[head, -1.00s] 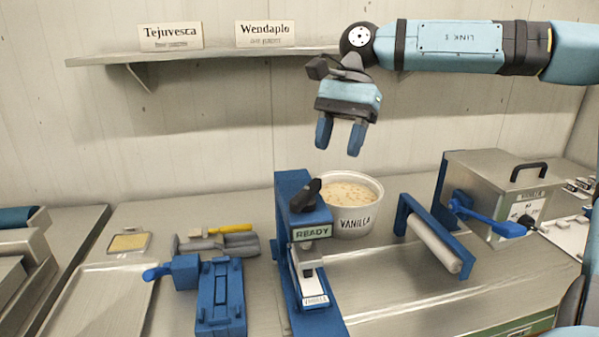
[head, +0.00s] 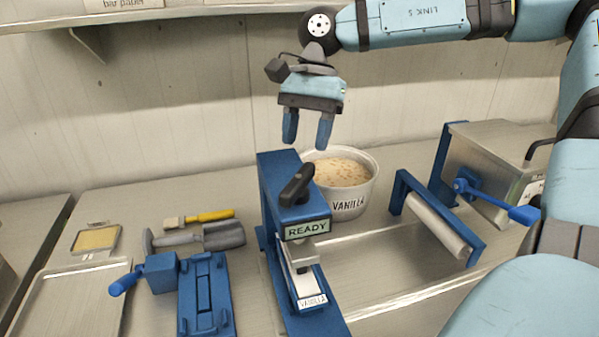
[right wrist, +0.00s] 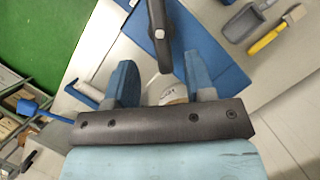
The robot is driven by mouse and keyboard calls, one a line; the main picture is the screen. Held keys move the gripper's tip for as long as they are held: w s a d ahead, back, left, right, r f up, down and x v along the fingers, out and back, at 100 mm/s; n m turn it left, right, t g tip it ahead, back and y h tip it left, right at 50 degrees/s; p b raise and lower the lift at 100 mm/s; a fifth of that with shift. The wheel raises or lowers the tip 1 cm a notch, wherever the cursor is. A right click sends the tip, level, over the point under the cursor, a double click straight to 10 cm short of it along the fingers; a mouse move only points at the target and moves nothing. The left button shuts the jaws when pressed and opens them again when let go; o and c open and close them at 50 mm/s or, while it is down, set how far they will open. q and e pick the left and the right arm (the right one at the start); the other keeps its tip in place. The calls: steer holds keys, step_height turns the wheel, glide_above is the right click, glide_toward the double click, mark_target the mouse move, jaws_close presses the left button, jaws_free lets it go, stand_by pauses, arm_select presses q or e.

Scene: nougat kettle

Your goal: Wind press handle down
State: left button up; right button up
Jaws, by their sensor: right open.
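The press is a blue frame (head: 268,195) with a green sign reading READY on its front. Its black handle (head: 297,185) sits on top, slanting up to the right. A block labelled VANILLA (head: 312,301) lies at the foot of the press. My right gripper (head: 307,138) is open and empty, pointing down above and slightly behind the handle, apart from it. In the right wrist view the black handle (right wrist: 158,35) shows ahead of and between the open fingers. My left gripper is not in view.
A VANILLA tub (head: 348,205) stands right behind the press. A roller in a blue frame (head: 438,225) and a metal box with a blue lever (head: 490,165) are to the right. A blue crank device (head: 203,290), a scoop (head: 223,236) and a tray (head: 75,305) lie left.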

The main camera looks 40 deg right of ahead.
mark_target(299, 175)
steer(key=x, duration=0.6)
steer(key=shift+a+f, duration=0.15)
steer(key=shift+f, duration=0.25)
jaws_close()
